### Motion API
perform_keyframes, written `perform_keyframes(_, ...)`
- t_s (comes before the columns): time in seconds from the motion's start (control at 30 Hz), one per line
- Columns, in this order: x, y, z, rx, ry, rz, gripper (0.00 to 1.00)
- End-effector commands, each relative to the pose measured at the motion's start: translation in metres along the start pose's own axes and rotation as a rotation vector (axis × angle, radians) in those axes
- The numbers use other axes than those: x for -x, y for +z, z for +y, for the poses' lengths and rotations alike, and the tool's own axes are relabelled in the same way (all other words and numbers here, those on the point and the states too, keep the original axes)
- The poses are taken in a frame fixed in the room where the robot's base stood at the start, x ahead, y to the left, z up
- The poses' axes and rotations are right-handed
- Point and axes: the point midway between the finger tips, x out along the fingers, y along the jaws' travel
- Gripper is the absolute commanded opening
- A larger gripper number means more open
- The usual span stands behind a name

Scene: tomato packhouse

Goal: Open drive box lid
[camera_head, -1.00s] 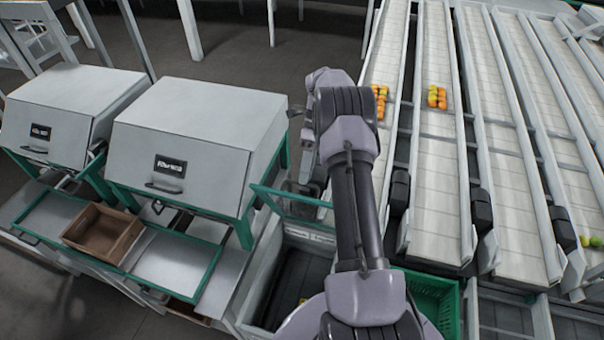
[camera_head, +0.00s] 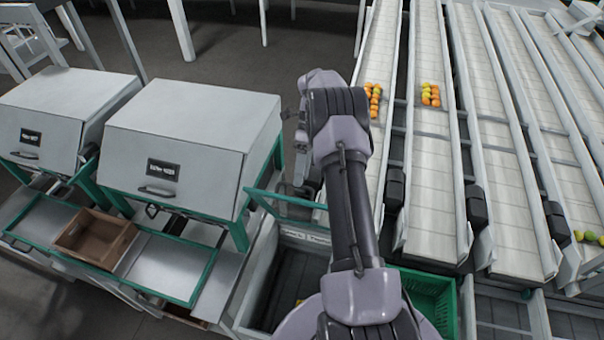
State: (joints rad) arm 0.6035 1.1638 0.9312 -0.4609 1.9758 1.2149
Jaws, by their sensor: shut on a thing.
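A clear panel with a green frame (camera_head: 262,197) stands tilted beside the right-hand grey box, over a bin-like opening; I take it to be the drive box lid. My arm reaches away from me, and its wrist bends down towards this panel. My gripper (camera_head: 302,187) is at the panel's upper right part, mostly hidden by my own wrist. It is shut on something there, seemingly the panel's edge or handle. The contact itself is not clear.
Two grey boxes (camera_head: 190,125) with front handles stand at the left. A brown crate (camera_head: 72,238) sits below them. Conveyor lanes (camera_head: 430,190) with tomatoes run at the right. A green crate (camera_head: 440,292) is close to my arm's right side.

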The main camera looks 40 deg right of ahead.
Motion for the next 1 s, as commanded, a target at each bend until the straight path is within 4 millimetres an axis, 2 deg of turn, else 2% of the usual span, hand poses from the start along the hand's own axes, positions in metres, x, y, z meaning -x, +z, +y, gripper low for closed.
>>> perform_keyframes(0.43,0.002,-0.001,-0.002,0.003,-0.004,0.004,0.33)
perform_keyframes(0.53,0.016,-0.001,-0.002,0.003,-0.006,0.003,0.33)
perform_keyframes(0.73,0.058,-0.002,0.003,0.002,-0.005,0.002,0.33)
perform_keyframes(0.83,0.069,-0.002,0.004,0.002,-0.005,0.002,0.33)
perform_keyframes(1.0,0.075,-0.002,0.004,0.0,-0.004,-0.002,0.33)
